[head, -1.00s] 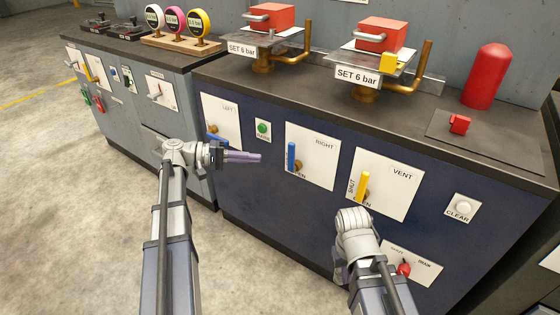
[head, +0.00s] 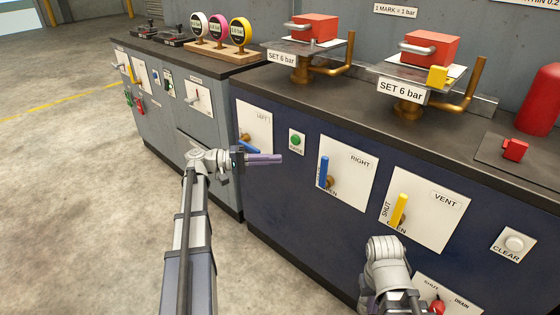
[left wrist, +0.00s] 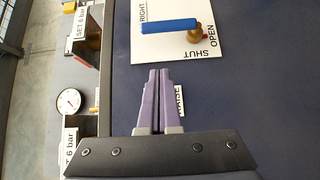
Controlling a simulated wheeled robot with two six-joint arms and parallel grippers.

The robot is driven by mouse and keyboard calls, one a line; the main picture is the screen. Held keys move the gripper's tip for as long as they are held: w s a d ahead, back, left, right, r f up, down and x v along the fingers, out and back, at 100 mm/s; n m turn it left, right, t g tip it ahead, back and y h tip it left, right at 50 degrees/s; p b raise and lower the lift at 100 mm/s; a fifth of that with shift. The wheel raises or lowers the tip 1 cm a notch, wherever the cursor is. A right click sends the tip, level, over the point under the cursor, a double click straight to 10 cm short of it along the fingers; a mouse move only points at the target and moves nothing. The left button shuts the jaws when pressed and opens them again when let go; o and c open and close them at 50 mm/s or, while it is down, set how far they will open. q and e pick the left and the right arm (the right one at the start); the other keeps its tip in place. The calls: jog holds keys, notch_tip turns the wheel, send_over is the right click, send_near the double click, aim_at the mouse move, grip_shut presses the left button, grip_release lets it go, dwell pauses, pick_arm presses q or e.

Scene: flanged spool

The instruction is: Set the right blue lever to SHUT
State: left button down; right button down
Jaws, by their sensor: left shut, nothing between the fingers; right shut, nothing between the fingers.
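The right blue lever (head: 324,172) stands upright on the white plate marked RIGHT (head: 358,168). Its brass pivot is at its lower end, with OPEN below. In the left wrist view the lever (left wrist: 168,26) lies sideways, SHUT is beside the pivot, and a small red tip points toward OPEN. My left gripper (head: 280,159) is shut and empty, to the left of the lever and apart from it. Its purple fingers (left wrist: 158,100) also show in the left wrist view. My right gripper (head: 372,290) is low, below the VENT plate; its fingers are mostly hidden behind my wrist.
A left blue lever (head: 249,146) is partly behind my left gripper, with a green button (head: 296,141) beside it. The yellow vent lever (head: 399,210) is right of the blue one. A red knob (head: 437,306) sits low right. The worktop juts out above the panel.

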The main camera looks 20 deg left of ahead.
aim_at(327, 172)
pick_arm(q)
jog(key=w+d, duration=0.1)
jog(key=d, duration=0.9)
jog(key=shift+w+d, duration=0.35)
jog(key=shift+w, duration=0.05)
